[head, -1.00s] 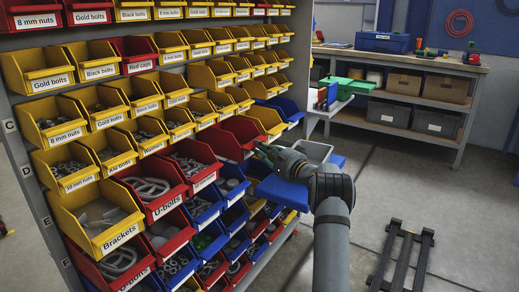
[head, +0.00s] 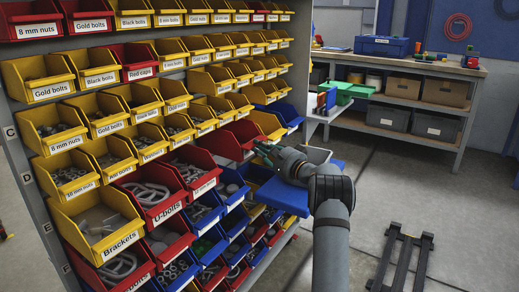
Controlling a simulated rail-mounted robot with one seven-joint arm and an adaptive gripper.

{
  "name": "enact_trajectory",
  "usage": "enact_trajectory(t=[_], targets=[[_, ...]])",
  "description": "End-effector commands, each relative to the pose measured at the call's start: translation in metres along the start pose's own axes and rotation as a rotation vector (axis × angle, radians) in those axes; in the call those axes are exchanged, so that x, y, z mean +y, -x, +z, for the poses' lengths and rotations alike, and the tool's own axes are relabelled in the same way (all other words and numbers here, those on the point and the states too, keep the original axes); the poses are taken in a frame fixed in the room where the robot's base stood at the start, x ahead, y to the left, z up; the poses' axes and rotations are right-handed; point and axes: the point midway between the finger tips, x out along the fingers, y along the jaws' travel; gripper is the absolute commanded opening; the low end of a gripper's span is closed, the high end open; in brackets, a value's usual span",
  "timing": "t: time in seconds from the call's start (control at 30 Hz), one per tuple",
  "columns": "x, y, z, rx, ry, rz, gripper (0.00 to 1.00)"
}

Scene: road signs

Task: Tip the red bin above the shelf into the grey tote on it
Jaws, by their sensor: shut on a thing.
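A red bin (head: 229,143) sits in the rack among yellow and blue bins, just left of my gripper (head: 263,151). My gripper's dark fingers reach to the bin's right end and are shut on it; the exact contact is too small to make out.
The rack (head: 40,205) fills the left with rows of labelled bins close around the red one. A green tray (head: 346,90) stands behind the tote. A workbench (head: 420,68) is at the back. A black frame (head: 400,255) lies on the otherwise clear floor at right.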

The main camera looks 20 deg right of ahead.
Motion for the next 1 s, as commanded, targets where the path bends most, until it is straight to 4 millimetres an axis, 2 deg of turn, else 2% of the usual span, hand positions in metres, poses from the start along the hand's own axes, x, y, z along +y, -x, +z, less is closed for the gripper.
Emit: enact_trajectory(t=[0.27, 1.0], targets=[[-0.001, 0.004, -0.002, 0.001, 0.001, -0.004, 0.00], [-0.001, 0.080, -0.027, 0.002, 0.001, -0.005, 0.00]])
